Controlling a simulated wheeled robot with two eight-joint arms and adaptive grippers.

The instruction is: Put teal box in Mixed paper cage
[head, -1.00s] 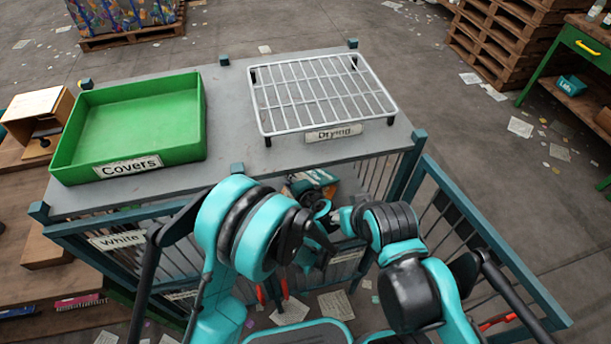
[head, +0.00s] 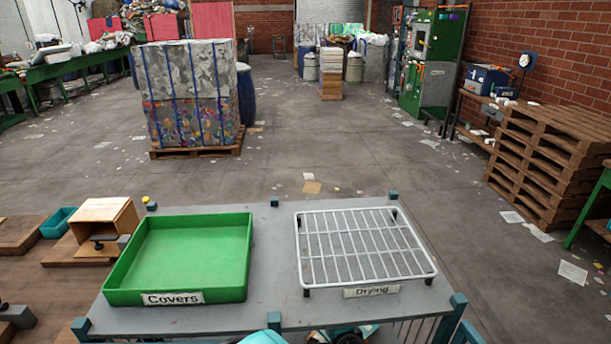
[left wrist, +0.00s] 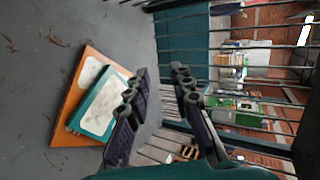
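In the left wrist view a flat teal box or book (left wrist: 88,120) with a pale label lies on a grey surface inside a barred cage (left wrist: 188,38). It rests partly over an orange flat item (left wrist: 66,133). My left gripper (left wrist: 160,75) is beside it, with its two dark fingers apart and nothing visible between them. No label tells which cage this is. In the head view only a bit of my arm shows at the bottom edge. My right gripper is out of view.
In the head view a green tray marked Covers (head: 117,285) and a wire rack marked Drying (head: 310,284) stand on the grey cage top (head: 270,240). A teal open container (head: 58,222) sits at the left. Stacked pallets (head: 548,150) stand at the right.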

